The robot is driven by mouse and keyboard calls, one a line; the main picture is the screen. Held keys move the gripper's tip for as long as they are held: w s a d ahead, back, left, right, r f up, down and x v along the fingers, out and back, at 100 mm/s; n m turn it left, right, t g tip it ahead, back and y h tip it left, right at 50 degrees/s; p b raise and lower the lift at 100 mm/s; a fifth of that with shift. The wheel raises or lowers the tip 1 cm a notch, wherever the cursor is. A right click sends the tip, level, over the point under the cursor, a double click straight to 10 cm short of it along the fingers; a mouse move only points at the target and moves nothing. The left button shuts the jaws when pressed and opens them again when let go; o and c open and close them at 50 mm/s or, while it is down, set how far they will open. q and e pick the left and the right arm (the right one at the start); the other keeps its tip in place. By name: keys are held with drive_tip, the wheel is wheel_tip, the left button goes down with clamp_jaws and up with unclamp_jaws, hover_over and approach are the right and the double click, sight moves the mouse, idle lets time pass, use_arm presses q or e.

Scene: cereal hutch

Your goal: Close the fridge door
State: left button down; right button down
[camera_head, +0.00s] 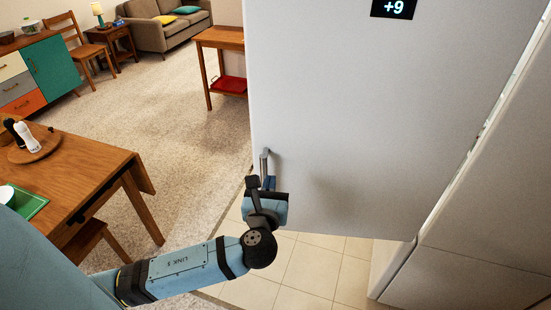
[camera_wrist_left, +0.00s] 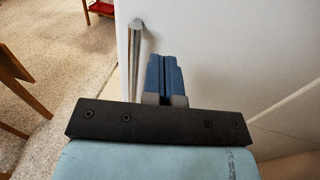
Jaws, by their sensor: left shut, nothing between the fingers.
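The fridge door (camera_head: 360,110) is a large pale grey panel that fills the right half of the head view. It stands swung out from the fridge body at its right edge. A metal bar handle (camera_head: 264,161) is near its lower left edge; the handle (camera_wrist_left: 135,55) also shows upright in the left wrist view. My left gripper (camera_head: 268,184) is low at the door's left edge, by the handle. Its blue fingers (camera_wrist_left: 168,78) are shut and empty, to the right of the handle and close to the door face; I cannot tell whether they touch it. My right gripper is out of view.
A display (camera_head: 394,8) reading +9 is on the door. Grey cabinet fronts (camera_head: 470,260) stand at the right. A wooden table (camera_head: 85,175) is at the left, and a small wooden side table (camera_head: 220,40) is behind. Tiled floor (camera_head: 310,270) shows below the door.

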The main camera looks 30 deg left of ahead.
sight(278, 141)
use_arm(q)
drive_tip(key=p+x, duration=0.2)
drive_tip(key=x, duration=1.1)
drive_tip(key=shift+a, duration=0.15)
drive_tip(key=shift+w+a+f, duration=0.1)
drive_tip(key=shift+w+a, duration=0.05)
drive_tip(key=shift+w, duration=0.2)
